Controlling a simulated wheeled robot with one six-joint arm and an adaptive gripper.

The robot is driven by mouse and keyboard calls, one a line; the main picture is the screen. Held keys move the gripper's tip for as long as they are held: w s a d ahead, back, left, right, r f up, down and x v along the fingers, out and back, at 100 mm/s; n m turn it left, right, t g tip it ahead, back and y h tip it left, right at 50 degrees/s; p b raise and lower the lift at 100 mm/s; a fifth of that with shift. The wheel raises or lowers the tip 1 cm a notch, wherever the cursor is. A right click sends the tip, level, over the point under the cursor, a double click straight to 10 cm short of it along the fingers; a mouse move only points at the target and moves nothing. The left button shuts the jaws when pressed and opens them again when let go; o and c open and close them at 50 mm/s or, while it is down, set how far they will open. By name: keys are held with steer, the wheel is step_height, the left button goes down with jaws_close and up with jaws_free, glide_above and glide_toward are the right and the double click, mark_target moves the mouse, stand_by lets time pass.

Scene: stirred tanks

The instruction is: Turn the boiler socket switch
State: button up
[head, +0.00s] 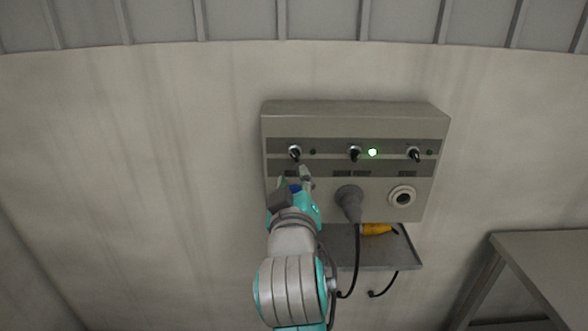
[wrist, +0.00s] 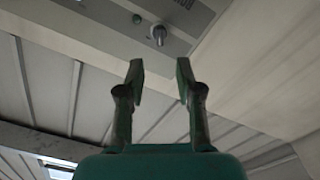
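A grey socket box (head: 350,112) on the wall carries a row of three rotary switches: left (head: 294,153), middle (head: 354,154) and right (head: 414,154). The labels are too small to read, so I cannot tell which is the boiler's. In the head view my gripper (head: 293,178) is just below the left switch. In the wrist view my gripper (wrist: 158,73) is open and empty. A switch knob (wrist: 158,36) shows beyond the fingertips, roughly between them and apart from them. Any socket below the left switch is hidden by my arm.
A green lamp (head: 372,152) glows beside the middle switch; the other lamps are dark. A grey plug (head: 349,203) with a black cable sits in the middle socket. The right socket (head: 402,197) is empty. A shelf (head: 343,259) below holds a yellow object (head: 376,229). A table (head: 545,252) stands right.

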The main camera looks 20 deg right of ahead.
steer(key=shift+v, duration=1.15)
steer(key=s+d+f+n+y, duration=0.1)
steer(key=s+f+y, duration=0.1)
steer(key=s+f, duration=0.5)
steer(key=s+f+n+y, duration=0.1)
steer(key=s+f, duration=0.1)
steer(key=f, duration=0.9)
steer(key=s+d+f+n+y, duration=0.1)
steer(key=s+f+y, duration=0.1)
steer(key=s+f, duration=0.5)
steer(key=s+d+f+m+g, duration=0.1)
steer(key=s+f, duration=0.3)
steer(key=s, duration=0.9)
steer(key=s+d+f+m+g, duration=0.1)
steer(key=s+f+m, duration=0.3)
steer(key=s, duration=0.9)
steer(key=shift+s+m+y, duration=0.2)
steer(key=shift+m+y, duration=0.1)
